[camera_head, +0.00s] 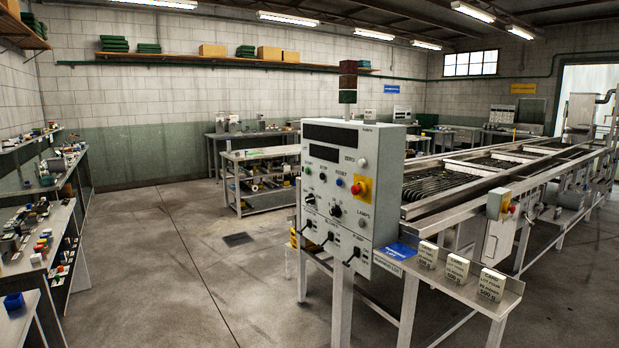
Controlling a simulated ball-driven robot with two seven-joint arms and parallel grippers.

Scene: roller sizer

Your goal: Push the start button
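The grey control panel box (385,150) stands on legs near the middle of the view, its front facing me. A small green button (308,171) sits at the upper left of its face; its label is too small to read surely. To its right are a dark button (323,177), a blue button (339,182) and a red mushroom button on a yellow plate (361,188). A pale button (362,162) sits higher, by the word ZERO. Neither of my grippers shows in this view.
Black knobs (335,211) and levers fill the lower panel. Labelled blocks (457,268) stand on a front shelf.

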